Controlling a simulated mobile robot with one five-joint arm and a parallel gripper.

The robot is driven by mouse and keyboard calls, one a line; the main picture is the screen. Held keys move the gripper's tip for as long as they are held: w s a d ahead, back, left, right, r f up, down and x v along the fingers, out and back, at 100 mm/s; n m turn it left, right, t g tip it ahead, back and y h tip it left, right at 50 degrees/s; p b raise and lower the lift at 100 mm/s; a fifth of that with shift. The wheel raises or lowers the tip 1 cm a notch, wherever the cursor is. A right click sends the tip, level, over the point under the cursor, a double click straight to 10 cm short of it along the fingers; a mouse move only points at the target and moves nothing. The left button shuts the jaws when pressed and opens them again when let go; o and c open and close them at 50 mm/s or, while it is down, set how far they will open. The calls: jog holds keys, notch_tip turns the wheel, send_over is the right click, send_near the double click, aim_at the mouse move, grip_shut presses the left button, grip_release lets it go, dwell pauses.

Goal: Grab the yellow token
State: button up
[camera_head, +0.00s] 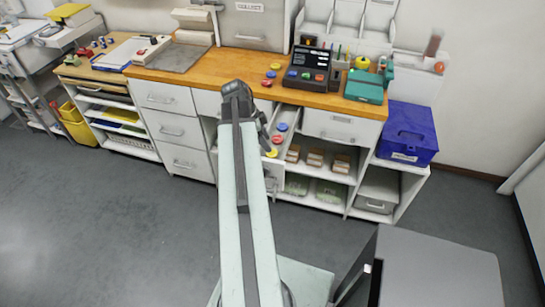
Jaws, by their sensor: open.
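A yellow token (271,153) lies in an open drawer (274,175) below the counter, at the front of a row with a red token (277,139) and a blue token (282,127). My gripper (264,135) is a small dark shape just left of these tokens, partly hidden behind my arm. It is open, and I see nothing held in it. Whether it touches any token cannot be told at this size. More tokens lie on the counter: a red one (270,74) and others beside it, one of them yellowish (275,66).
The wooden counter (215,80) carries a black device with buttons (307,72) and a teal box (364,88). Open shelves with small boxes (315,157) are right of the drawer. A blue bin (408,130) stands at the right end. The grey floor (120,220) at left is clear.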

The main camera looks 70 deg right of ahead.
jog(key=b+x, duration=0.5)
jog(key=shift+w+a+f, duration=0.25)
jog(key=shift+w+a, duration=0.05)
jog(key=shift+w, duration=0.1)
jog(key=shift+s+f, duration=0.1)
jog(key=shift+s, duration=0.05)
jog(key=shift+r, duration=0.2)
jog(key=c, duration=1)
notch_tip(320, 180, up, 10)
jog(key=p, duration=1)
jog(key=shift+r, duration=0.2)
